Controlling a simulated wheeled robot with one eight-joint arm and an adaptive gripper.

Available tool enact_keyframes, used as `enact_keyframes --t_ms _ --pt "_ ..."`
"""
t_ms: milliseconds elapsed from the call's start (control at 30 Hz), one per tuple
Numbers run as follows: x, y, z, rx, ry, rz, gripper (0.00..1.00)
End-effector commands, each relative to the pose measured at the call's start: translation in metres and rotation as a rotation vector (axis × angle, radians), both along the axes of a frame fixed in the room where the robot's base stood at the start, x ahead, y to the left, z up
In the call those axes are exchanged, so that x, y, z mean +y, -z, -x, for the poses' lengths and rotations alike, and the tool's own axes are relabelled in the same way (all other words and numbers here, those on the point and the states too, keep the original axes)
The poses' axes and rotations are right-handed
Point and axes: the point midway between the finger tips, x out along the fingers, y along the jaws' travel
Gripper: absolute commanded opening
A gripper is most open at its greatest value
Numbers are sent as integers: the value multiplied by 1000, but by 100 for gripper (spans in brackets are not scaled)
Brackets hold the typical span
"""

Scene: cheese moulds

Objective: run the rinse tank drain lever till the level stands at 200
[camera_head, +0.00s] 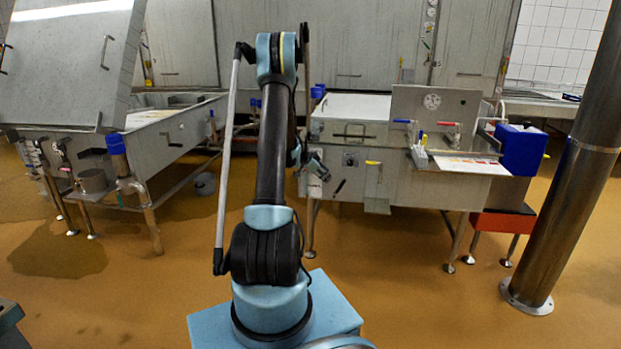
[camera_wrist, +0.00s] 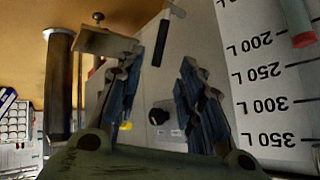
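My gripper (camera_wrist: 158,75) is open in the wrist view, with nothing between its two fingers. A black-handled lever (camera_wrist: 162,42) with a pale end stands between and beyond the fingertips, apart from them; I cannot tell for certain that it is the drain lever. A white scale (camera_wrist: 263,75) is upside down at the right, with marks from 200 L to 350 L. A grey tube with a red end (camera_wrist: 303,40) lies near the 200 L mark; the water level itself is not clear. In the head view my gripper (camera_head: 318,168) is at the tank front (camera_head: 410,185).
A black knob (camera_wrist: 160,115) is on the panel between my fingers. A yellow-handled lever (camera_head: 373,163) is right of my gripper. A steel pillar (camera_head: 568,190) stands at the right, and another vat (camera_head: 165,145) at the left.

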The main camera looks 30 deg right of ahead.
Motion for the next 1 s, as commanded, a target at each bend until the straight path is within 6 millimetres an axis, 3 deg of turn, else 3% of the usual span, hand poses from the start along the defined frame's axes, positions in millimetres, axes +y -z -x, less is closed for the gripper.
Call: enact_keyframes --t_ms 133,200,500,733,867,1000 --pt "0 0 0 0 0 0 35" --pt "1 1 0 1 0 3 23" --pt "27 21 -11 49 56 218 23" --pt "47 23 -14 47 94 373 23" --pt "43 25 -13 45 101 388 23" --pt "27 31 -12 47 103 387 23"
